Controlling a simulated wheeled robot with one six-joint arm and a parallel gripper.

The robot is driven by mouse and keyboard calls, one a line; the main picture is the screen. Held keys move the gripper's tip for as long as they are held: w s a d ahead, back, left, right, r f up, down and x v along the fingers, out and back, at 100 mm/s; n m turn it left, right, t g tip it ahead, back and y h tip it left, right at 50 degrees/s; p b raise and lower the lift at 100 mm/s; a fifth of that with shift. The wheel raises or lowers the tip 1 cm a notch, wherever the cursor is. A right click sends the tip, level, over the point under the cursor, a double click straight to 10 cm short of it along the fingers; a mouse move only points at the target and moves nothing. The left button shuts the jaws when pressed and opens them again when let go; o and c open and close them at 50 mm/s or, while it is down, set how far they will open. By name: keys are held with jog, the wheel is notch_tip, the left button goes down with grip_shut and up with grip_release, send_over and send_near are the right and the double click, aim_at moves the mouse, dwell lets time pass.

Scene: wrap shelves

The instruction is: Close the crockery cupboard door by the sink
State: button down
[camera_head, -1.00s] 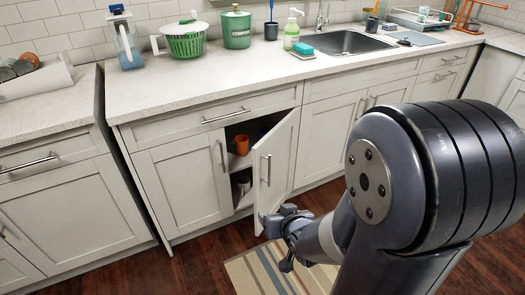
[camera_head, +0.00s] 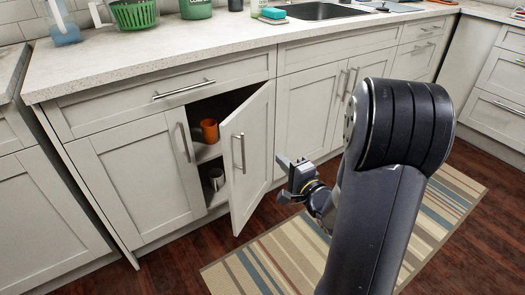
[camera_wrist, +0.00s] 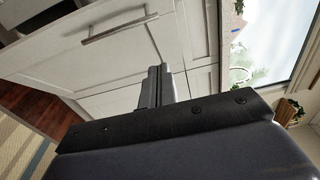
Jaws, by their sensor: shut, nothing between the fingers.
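The crockery cupboard door (camera_head: 252,150) is white with a vertical bar handle (camera_head: 238,153). It stands part open, hinged on its right side, below the counter and left of the sink (camera_head: 325,11). Inside the cupboard, an orange cup (camera_head: 209,130) stands on the shelf and a grey cup (camera_head: 217,177) stands lower down. My gripper (camera_head: 286,163) is shut and empty, to the right of the open door and apart from it in the head view. In the wrist view my gripper (camera_wrist: 162,72) points toward white cabinet fronts (camera_wrist: 185,40); a bar handle (camera_wrist: 114,30) shows at upper left.
A striped rug (camera_head: 270,262) lies on the dark wood floor beneath my arm. Closed cabinets (camera_head: 318,110) flank the open one on both sides. A green basket (camera_head: 134,14) and a soap bottle (camera_head: 256,6) stand on the counter.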

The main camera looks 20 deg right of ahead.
aim_at(226, 138)
jog(key=a+b+x, duration=0.2)
jog(key=b+x, duration=0.1)
jog(key=x, duration=0.9)
jog(key=shift+a+b, duration=0.35)
jog(key=shift+a, duration=0.1)
jog(key=shift+s+r, duration=0.1)
jog(key=w+a, duration=0.1)
jog(key=a, duration=0.1)
jog(key=w+a, duration=0.2)
jog(key=a, duration=0.1)
jog(key=w+a, duration=0.2)
jog(key=shift+w+a+b, duration=0.2)
jog(key=shift+b, duration=0.1)
jog(key=w+a, duration=0.5)
jog(key=w, duration=0.3)
jog(key=shift+a+r, duration=0.2)
jog(key=shift+a, duration=0.2)
